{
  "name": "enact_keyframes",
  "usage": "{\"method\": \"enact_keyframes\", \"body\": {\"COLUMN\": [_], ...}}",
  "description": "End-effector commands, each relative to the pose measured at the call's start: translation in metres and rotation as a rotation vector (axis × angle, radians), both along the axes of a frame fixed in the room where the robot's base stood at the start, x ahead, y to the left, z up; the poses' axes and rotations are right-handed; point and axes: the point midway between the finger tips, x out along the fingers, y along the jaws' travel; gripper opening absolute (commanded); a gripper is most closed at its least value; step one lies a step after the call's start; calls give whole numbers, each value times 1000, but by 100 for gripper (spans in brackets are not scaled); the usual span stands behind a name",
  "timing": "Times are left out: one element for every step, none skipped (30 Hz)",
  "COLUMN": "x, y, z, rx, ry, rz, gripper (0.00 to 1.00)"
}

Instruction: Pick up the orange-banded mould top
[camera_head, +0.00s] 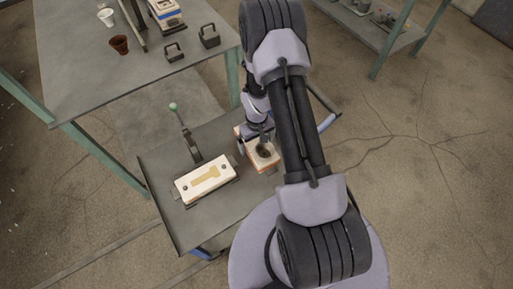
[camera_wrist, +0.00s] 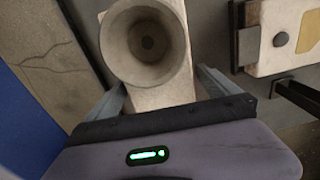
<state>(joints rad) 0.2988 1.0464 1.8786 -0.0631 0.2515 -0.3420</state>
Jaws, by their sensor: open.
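The orange-banded mould top (camera_head: 264,160) sits on the right part of the grey cart top, with a round pouring hole facing up. In the wrist view, its pale body (camera_wrist: 172,92) and wide grey funnel (camera_wrist: 148,42) fill the upper middle. The orange band is not visible there. My gripper (camera_wrist: 162,86) is open, with one finger at each side of the pale body; I cannot tell whether they touch it. In the head view, my gripper (camera_head: 254,140) is over the back of the mould top and partly hidden by my arm.
A cream mould half (camera_head: 206,179) with a tan key-shaped cavity lies left of the mould top. A green-knobbed lever (camera_head: 183,130) stands behind it. A larger table (camera_head: 100,75) at the back holds cups and dark weights. The cart's front left is clear.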

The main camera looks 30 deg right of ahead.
Motion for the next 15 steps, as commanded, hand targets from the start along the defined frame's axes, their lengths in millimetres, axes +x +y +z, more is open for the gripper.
{"method": "enact_keyframes", "body": {"x": [0, 0, 1, 1, 1, 1, 1, 1, 1, 1, 1, 1, 1, 1, 1], "y": [0, 0, 0, 0, 0, 0, 0, 0, 0, 0, 0, 0, 0, 0, 0], "z": [-8, -8, -7, -6, -6, -5, -5, -5, -5, -5, -5, -5, -5, -5, -5], "rx": [0, 0, 0, 0, 0, 0, 0, 0, 0, 0, 0, 0, 0, 0, 0], "ry": [-1, -1, -2, -2, -2, -2, -2, -2, -2, -2, -2, -2, -2, -2, -2], "rz": [0, 0, 0, 0, 0, 0, 0, 0, 0, 0, 0, 0, 0, 0, 0], "gripper": [100, 100, 100, 100, 100, 100, 96, 90, 82, 76, 71, 63, 57, 51, 43]}}
